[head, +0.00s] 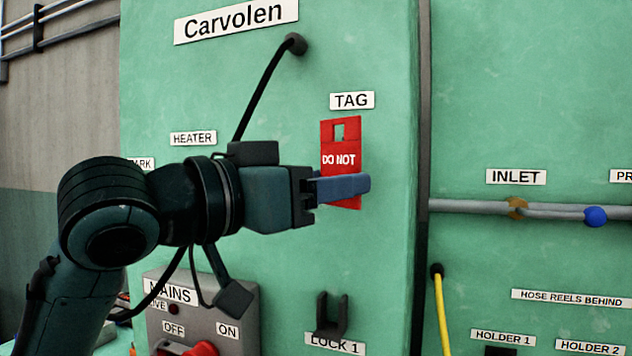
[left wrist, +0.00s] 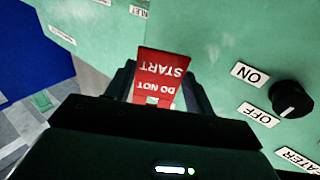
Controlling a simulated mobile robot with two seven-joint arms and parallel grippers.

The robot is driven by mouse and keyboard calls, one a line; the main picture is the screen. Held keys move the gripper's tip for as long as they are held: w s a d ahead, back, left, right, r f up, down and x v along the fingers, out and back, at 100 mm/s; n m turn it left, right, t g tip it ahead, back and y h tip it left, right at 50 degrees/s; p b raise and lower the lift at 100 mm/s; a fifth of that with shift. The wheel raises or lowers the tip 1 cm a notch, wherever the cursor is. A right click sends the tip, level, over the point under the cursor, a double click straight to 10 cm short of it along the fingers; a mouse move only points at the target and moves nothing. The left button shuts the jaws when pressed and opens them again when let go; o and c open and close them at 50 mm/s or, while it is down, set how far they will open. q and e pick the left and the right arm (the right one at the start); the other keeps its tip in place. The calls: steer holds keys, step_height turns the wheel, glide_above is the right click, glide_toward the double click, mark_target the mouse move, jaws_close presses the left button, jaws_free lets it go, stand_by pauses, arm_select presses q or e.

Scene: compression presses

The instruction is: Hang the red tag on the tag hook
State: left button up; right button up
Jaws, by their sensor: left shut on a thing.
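The red tag (head: 341,147), lettered "DO NOT", is upright in front of the green panel, just below the TAG label (head: 352,100). It has a square hole near its top. My left gripper (head: 343,186) is shut on the lower part of the tag, and a blue-grey finger covers some of it. In the left wrist view the tag (left wrist: 160,72) sits between the fingers and reads "DO NOT START" upside down. I cannot make out the tag hook; whether the tag touches it or the panel is unclear. My right gripper is in neither view.
A black cable (head: 262,92) curves down the panel behind my left arm. A grey MAINS box (head: 245,310) with a red knob is below, and a dark LOCK 1 bracket (head: 331,315) is right of it. A pipe (head: 470,207) runs along the right-hand panel.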

arm_select(q)
steer(key=shift+w+d+f, duration=0.1)
steer(key=shift+w+d, duration=0.1)
steer(key=shift+w, duration=0.4)
steer(key=shift+w+d+f, duration=0.1)
steer(key=shift+w+d, duration=0.1)
steer(key=shift+w, duration=0.4)
steer(key=shift+w+f, duration=0.25)
steer(key=shift+w, duration=0.1)
